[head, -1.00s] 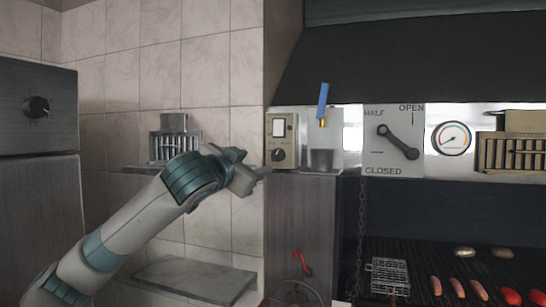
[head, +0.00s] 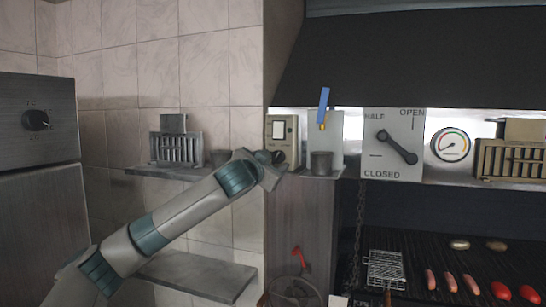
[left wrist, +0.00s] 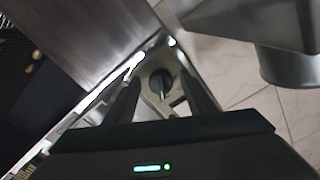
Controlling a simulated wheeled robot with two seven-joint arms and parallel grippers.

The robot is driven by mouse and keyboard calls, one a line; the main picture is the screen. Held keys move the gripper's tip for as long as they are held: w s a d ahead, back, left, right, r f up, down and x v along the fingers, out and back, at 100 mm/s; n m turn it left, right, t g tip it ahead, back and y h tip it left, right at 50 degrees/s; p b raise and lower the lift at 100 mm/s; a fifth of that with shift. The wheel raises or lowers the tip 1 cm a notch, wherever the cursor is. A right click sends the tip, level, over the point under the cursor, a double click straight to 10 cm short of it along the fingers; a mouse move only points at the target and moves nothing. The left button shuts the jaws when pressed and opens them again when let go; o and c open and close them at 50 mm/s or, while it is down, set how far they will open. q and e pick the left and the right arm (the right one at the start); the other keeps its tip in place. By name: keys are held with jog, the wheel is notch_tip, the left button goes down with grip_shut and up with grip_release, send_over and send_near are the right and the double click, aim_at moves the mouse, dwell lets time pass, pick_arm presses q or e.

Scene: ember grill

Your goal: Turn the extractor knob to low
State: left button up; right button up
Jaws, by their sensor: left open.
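The extractor knob (head: 278,157) is a dark round knob low on a beige panel (head: 294,130) with a white switch above it, on the wall end left of the hood. My left gripper (head: 276,172) is at the panel's lower left and covers part of it. In the left wrist view the knob (left wrist: 160,83) shows ahead between the two open fingers of the left gripper (left wrist: 161,88), with a pale pointer line on it. I cannot tell whether the fingers touch it. The knob's markings are too small to read. My right gripper is not in view.
A metal cup (head: 321,162) stands on a ledge just right of the panel. A damper lever plate (head: 380,165) and a gauge (head: 452,144) are farther right, above the grill with food. A shelf (head: 160,171) with a slotted metal holder is on the left.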

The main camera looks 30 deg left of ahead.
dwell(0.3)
pick_arm(q)
jog(key=c, duration=1)
jog(key=shift+c, duration=0.2)
jog(key=shift+w+f, duration=0.1)
